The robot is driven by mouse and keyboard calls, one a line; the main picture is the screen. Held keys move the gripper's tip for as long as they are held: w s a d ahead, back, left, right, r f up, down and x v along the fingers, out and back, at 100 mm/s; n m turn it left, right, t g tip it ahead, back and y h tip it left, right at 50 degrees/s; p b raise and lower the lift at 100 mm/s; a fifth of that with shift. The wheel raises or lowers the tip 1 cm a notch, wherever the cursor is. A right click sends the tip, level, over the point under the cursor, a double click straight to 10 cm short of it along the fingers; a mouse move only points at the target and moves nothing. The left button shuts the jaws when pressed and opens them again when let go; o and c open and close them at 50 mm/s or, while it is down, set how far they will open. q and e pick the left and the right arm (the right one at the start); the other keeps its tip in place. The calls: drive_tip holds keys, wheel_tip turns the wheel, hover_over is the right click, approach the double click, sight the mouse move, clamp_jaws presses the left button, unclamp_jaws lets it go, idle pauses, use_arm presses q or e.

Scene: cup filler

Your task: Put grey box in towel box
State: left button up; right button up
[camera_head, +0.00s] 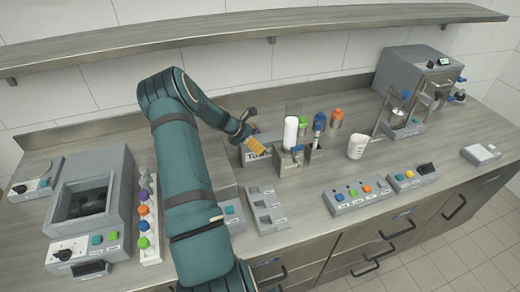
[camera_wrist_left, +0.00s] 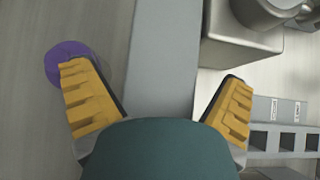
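The towel box (camera_head: 257,152) is a low grey box with a label starting "Tow", standing at the middle back of the counter. My left gripper (camera_head: 247,124), with yellow finger pads, is right above and behind it. In the left wrist view the fingers (camera_wrist_left: 165,105) are spread wide. A long plain grey surface (camera_wrist_left: 165,50) lies between them, with gaps on both sides; I cannot tell which box it is. A grey labelled holder (camera_head: 290,164) stands right of the towel box. I cannot tell which thing is the grey box. My right gripper is out of view.
A three-compartment grey tray (camera_head: 265,210) lies in front. A white cup (camera_head: 357,146), an orange-capped jar (camera_head: 336,118) and a coffee machine (camera_head: 418,75) stand to the right. A purple round thing (camera_wrist_left: 65,62) is beside one finger. A shelf (camera_head: 250,22) overhangs the back.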

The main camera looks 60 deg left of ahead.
use_arm(q)
drive_tip(key=c, duration=1.2)
drive_tip(key=shift+o, duration=0.2)
